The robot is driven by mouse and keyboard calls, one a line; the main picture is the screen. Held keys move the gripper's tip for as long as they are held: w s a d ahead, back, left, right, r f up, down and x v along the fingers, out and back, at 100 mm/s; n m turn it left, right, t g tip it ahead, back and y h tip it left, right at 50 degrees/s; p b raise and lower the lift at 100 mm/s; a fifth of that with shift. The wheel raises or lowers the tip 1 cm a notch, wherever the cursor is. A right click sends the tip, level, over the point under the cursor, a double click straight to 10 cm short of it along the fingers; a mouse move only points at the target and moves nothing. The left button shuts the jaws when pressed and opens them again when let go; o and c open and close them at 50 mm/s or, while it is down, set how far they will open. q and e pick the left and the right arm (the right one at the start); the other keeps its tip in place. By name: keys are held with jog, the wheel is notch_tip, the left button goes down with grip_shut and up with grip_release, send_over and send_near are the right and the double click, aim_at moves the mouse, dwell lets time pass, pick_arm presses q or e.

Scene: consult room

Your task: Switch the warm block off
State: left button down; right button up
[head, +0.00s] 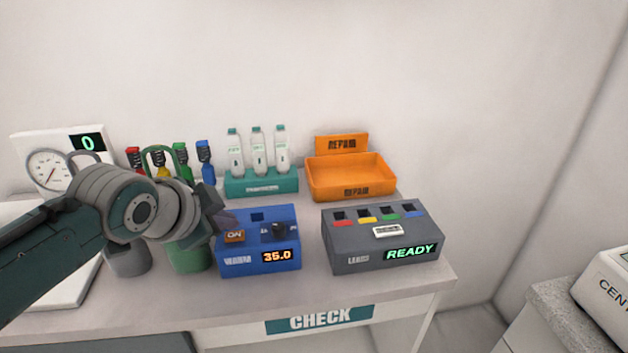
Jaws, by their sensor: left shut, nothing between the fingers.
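The warm block is a blue box (232,264) on the counter. Its lit display (277,256) reads 35.0. An orange-brown switch (235,236) marked ON sits on its top at the left, and a dark knob (279,229) sits at the right. My left arm comes in from the left, and its gripper (226,221) is shut and empty at the block's upper left, close to the switch. I cannot tell whether the fingertips touch it. My right gripper is not in view.
A grey box (345,244) showing READY stands right of the block. Behind are a teal rack (262,185) with bottles and an orange REPAIR tray (348,190). A green container (188,261) and a grey container (128,262) stand left, under my arm. The counter front (300,303) is clear.

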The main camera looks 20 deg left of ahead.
aim_at(229, 240)
pick_arm(q)
jog(key=shift+f, duration=0.2)
jog(key=shift+f, duration=0.25)
jog(key=shift+f+b, duration=0.4)
jog(key=shift+b, duration=0.05)
dwell(0.4)
dwell(0.4)
jog(key=shift+r+p, duration=0.85)
jog(key=shift+p, duration=0.15)
notch_tip(229, 240, up, 5)
jog(key=p, duration=0.5)
jog(key=shift+r, duration=0.1)
